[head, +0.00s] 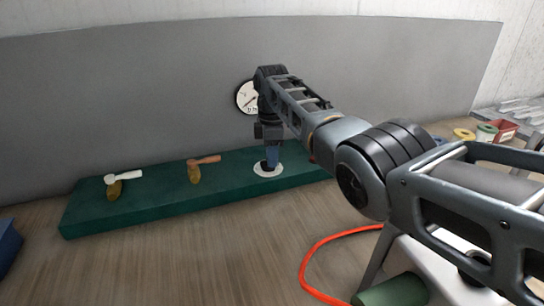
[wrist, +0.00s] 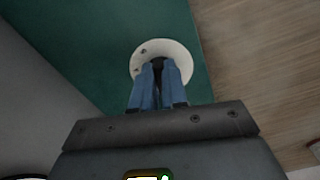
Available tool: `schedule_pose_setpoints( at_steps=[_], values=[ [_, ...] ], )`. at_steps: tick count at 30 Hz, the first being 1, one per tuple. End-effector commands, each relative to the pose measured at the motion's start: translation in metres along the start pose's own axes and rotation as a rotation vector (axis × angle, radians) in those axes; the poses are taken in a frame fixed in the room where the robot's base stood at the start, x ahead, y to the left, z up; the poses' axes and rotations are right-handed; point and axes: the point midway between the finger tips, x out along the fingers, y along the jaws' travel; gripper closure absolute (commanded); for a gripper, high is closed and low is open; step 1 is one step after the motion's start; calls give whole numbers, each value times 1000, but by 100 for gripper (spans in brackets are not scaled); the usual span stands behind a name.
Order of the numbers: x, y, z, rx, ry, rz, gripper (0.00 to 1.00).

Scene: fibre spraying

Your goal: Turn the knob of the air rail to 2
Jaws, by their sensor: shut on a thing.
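The air rail (head: 228,185) is a long dark green block along the foot of the grey panel; it also shows in the wrist view (wrist: 95,50). A round white dial plate (head: 277,172) lies on its right part, and it shows in the wrist view (wrist: 176,50) with a few small dark and reddish marks, too small to read. My gripper (head: 270,163) points down over the plate. Its blue fingers (wrist: 158,72) are shut on the dark knob (wrist: 158,62) at the plate's middle. The fingers hide most of the knob, and its setting cannot be read.
A valve with a white lever (head: 124,176) and one with an orange lever (head: 205,160) stand on the rail to the left. A round gauge (head: 246,97) hangs behind, partly covered by my arm. A red hose (head: 318,250) curves in front on the wooden surface.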

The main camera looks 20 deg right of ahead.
Motion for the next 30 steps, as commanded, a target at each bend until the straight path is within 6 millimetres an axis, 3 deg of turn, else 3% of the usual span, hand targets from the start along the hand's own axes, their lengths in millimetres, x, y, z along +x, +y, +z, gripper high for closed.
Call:
schedule_pose_setpoints(
  at_steps=[8,9,17,25,30],
  values=[
    [-2,1,-1,-3,3,5,100],
    [-2,1,-1,-3,3,5,85],
    [-1,1,-1,-1,1,3,62],
    [-3,0,0,-1,1,2,62],
    [-23,1,0,0,2,5,62]
  ],
)
